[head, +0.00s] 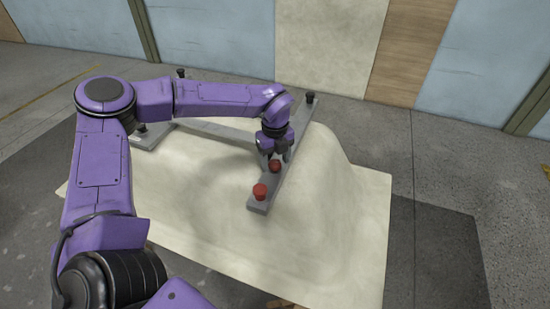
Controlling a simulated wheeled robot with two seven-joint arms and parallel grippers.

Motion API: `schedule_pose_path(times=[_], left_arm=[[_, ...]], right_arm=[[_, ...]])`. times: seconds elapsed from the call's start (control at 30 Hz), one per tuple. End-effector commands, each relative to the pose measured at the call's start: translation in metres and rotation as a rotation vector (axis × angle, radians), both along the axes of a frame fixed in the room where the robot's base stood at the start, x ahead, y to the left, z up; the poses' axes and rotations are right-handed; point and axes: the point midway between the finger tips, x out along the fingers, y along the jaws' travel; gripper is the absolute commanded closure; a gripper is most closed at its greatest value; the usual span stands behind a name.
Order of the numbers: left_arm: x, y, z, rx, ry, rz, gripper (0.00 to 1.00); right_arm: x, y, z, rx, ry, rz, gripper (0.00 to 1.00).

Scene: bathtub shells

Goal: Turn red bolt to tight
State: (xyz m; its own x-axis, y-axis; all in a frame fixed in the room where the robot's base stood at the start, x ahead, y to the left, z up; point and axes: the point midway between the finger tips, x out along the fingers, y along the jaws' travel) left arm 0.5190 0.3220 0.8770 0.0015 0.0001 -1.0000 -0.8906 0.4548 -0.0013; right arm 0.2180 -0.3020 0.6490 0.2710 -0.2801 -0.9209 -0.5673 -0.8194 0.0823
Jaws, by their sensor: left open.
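Two red bolts stand on the grey bar (260,207) of a frame. The nearer red bolt (260,191) is at the bar's near end and fully visible. The other red bolt (275,166) is a little farther along the bar. My left gripper (275,160) points down over this farther bolt, with its fingers open close around or just above it. I cannot tell whether the fingers touch it. My right gripper is not in view.
The frame lies on a cream bathtub shell (210,225) with a raised hump (325,165) right of the bar. Black bolts stand at the bar's far end (310,97) and at the frame's left side (181,73). Grey floor (430,170) is clear on the right.

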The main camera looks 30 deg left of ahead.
Motion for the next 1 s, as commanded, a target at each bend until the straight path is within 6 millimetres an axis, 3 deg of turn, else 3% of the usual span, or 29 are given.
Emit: schedule_pose_path(times=[0.07,0.23,0.27,0.67,1.0], left_arm=[[0.000,0.000,0.000,0.000,0.000,0.000,0.35],[0.000,0.000,0.000,0.000,0.000,0.000,0.87],[0.000,0.000,0.000,0.000,0.000,0.000,0.92],[0.000,0.000,0.002,0.001,-0.001,-0.066,0.91],[0.000,0.000,0.003,0.002,-0.001,-0.327,0.91]], right_arm=[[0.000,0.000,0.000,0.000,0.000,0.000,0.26],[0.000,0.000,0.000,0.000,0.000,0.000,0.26],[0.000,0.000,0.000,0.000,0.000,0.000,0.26],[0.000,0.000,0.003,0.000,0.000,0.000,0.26],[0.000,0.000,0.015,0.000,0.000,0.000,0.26]])
